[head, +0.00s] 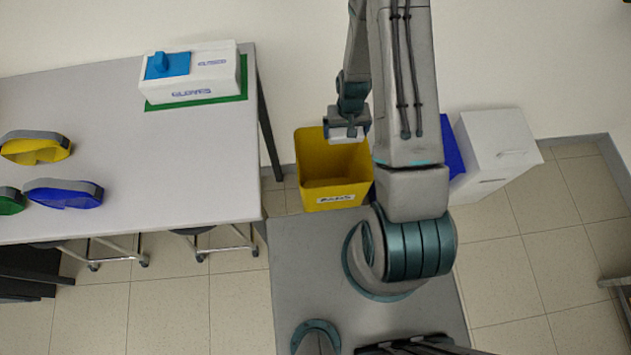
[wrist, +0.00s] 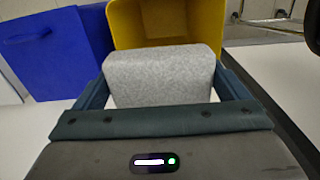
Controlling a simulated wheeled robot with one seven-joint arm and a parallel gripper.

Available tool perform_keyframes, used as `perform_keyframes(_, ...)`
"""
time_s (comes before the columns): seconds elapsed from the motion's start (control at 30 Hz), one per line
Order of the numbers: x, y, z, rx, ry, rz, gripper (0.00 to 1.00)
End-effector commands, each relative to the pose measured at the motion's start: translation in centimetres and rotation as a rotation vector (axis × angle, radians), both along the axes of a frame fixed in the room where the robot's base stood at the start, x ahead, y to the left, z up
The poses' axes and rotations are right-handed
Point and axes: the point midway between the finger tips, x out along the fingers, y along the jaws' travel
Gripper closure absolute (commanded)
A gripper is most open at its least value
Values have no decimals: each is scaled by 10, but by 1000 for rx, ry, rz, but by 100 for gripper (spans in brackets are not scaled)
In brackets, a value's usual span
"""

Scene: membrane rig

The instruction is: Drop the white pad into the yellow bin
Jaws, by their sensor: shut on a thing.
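The white pad (wrist: 160,76) is a pale grey-white, speckled block in the wrist view. My gripper (wrist: 162,85) is shut on it, with one finger at each side. In the head view my gripper (head: 346,132) hangs at the back rim of the yellow bin, and the pad is hard to make out there. The yellow bin (head: 335,182) is open at the top, with a white label on its front. In the wrist view the yellow bin (wrist: 128,24) lies just beyond the pad, which hides part of its opening.
A blue bin (wrist: 55,50) and a white cabinet (head: 497,150) stand beside the yellow bin. A table (head: 170,150) at the left holds a glove box (head: 210,72) on a green mat and several coloured goggles (head: 65,193). Tiled floor is free at the right.

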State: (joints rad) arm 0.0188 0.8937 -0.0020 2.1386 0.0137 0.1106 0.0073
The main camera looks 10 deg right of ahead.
Motion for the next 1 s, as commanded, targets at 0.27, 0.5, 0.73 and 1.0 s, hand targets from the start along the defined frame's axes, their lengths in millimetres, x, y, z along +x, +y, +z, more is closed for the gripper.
perform_keyframes(0.27,11,9,-40,0,-2,-92,34)
perform_keyframes(0.5,22,12,-68,-1,-4,-206,34)
perform_keyframes(0.73,30,11,-94,-1,-4,-328,34)
perform_keyframes(1.0,37,11,-124,0,-3,-468,34)
